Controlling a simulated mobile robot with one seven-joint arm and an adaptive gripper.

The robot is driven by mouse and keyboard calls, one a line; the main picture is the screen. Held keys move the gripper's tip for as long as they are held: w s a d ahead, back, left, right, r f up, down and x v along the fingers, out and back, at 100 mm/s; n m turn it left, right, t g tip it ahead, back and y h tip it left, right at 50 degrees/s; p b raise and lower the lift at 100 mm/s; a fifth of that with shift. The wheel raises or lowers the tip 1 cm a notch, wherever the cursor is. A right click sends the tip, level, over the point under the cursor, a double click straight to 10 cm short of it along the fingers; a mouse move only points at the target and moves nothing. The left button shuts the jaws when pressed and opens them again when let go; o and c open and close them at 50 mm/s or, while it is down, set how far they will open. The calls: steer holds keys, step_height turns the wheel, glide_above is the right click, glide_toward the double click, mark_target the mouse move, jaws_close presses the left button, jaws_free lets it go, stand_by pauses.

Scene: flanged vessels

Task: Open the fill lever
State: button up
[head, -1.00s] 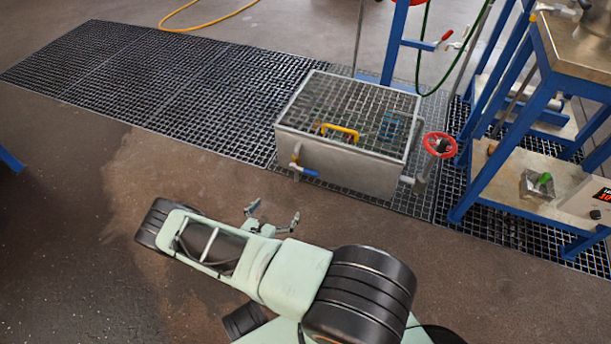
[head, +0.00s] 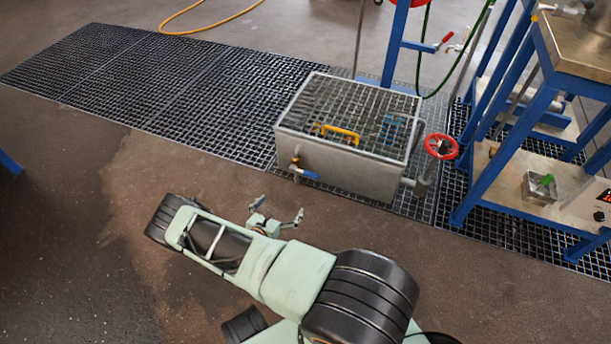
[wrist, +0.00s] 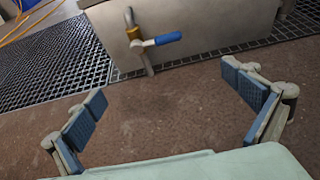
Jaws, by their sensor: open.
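A blue-handled lever (head: 308,175) sits on a short pipe with a brass valve at the low front of a grey tank (head: 345,172). In the wrist view the blue lever (wrist: 168,38) points right, roughly level, beyond my fingertips. A red-handled lever (head: 446,36) is on a tap on the blue post above the tank. I cannot tell from the frames which one is the fill lever. My gripper (head: 278,210) is open and empty, in front of the tank and apart from it. In the wrist view its two blue-padded fingers (wrist: 167,90) are spread wide.
A blue-framed bench (head: 500,150) is further right. Floor grating (head: 150,85) stretches left. Brown floor between my gripper and the tank is clear.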

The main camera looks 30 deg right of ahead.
steer(key=p+v, duration=0.3)
steer(key=v, duration=0.7)
